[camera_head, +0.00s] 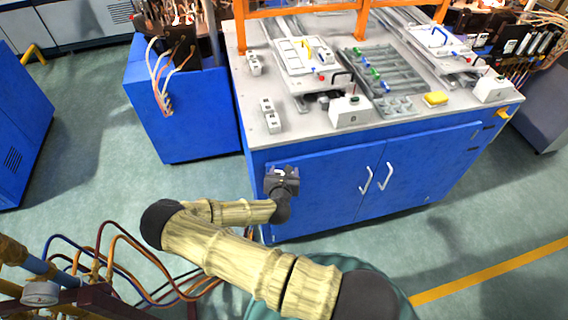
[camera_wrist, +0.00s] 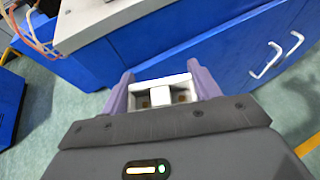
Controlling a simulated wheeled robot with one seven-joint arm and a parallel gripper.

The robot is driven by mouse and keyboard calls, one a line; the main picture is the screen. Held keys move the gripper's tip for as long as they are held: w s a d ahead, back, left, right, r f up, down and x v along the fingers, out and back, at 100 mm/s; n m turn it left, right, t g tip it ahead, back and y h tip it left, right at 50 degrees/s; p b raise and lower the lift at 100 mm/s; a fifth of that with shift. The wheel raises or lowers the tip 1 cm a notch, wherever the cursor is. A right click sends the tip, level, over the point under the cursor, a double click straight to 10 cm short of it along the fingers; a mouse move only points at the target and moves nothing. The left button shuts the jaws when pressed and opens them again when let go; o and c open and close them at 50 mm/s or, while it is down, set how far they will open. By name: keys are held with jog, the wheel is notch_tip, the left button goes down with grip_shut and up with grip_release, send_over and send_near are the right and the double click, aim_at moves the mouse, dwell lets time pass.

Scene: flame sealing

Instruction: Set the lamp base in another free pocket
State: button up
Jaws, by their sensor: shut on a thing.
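My gripper (camera_head: 283,174) is low in front of the blue cabinet's left door, below the worktop. In the wrist view its two purple fingers (camera_wrist: 163,90) are shut on a small whitish block (camera_wrist: 164,84) with two square openings, brownish inside. I take this block for the lamp base, but the frames do not make that certain. In the head view it is too small to make out. A small grey tray (camera_head: 398,107) with several pockets lies at the worktop's front; which pockets are free cannot be told.
The grey worktop (camera_head: 310,130) stands on a blue cabinet (camera_head: 330,185). Pale two-part blocks (camera_head: 270,115) lie along its left side. A white box (camera_head: 349,111), a slotted rack (camera_head: 382,74) and a yellow block (camera_head: 436,98) are nearby. An orange frame (camera_head: 300,10) crosses the back.

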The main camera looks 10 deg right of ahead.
jog(key=s+r+n+y, duration=0.1)
jog(key=r+y, duration=0.1)
jog(key=s+r+n+y, duration=0.1)
jog(key=r+n+y, duration=0.1)
jog(key=shift+s+r+n+t, duration=0.1)
jog(key=shift+s+n+t, duration=0.1)
jog(key=shift+n+t, duration=0.15)
jog(key=shift+s+a+r+y, duration=0.1)
jog(key=shift+s+r+y, duration=0.05)
jog(key=shift+y, duration=0.15)
